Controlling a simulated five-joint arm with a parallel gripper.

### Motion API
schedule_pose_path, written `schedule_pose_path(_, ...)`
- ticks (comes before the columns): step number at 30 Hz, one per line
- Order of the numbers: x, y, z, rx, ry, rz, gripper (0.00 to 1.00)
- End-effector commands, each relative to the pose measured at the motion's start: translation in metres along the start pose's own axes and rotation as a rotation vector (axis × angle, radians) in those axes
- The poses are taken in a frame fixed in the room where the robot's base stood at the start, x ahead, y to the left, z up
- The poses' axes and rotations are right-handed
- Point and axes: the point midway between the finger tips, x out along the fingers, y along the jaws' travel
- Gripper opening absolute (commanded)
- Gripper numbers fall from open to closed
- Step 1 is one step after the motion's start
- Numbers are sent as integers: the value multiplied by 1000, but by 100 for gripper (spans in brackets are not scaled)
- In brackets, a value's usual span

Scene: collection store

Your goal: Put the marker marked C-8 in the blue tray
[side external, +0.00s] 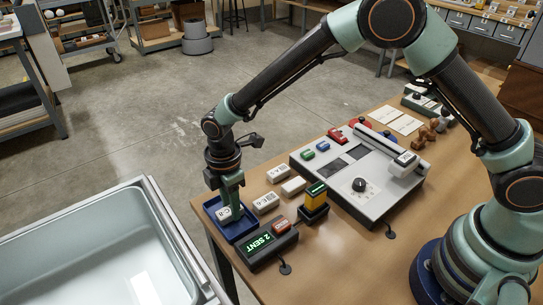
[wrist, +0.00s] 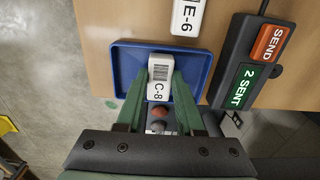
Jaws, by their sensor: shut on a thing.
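The white marker marked C-8 (wrist: 160,72) is between the fingertips of my gripper (wrist: 160,88), which is shut on it. In the side external view my gripper (side external: 232,205) points down over the blue tray, with the marker (side external: 226,216) at its tips. The blue tray (wrist: 122,62) lies around and beneath the marker in the wrist view. It also shows in the side view (side external: 243,233) at the table's left edge. I cannot tell whether the marker touches the tray floor. The gripper fingers hide part of the tray.
The marker E-6 (wrist: 187,16) lies just beyond the tray. Other white markers (side external: 278,173) lie nearby. A black display box (side external: 268,245) reading "2 SENT" stands right of the tray. A grey console (side external: 350,170) stands farther back. A large sink-like basin (side external: 90,250) is left of the table.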

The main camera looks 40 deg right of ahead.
Motion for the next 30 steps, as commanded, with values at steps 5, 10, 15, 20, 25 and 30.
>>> schedule_pose_path(5,1,0,0,0,0,0,66)
schedule_pose_path(10,1,0,0,0,0,0,66)
schedule_pose_path(15,-2,0,0,0,0,1,66)
schedule_pose_path(20,-22,1,-1,0,2,3,66)
schedule_pose_path(25,-57,1,-1,0,3,6,66)
schedule_pose_path(30,-90,1,0,0,2,4,66)
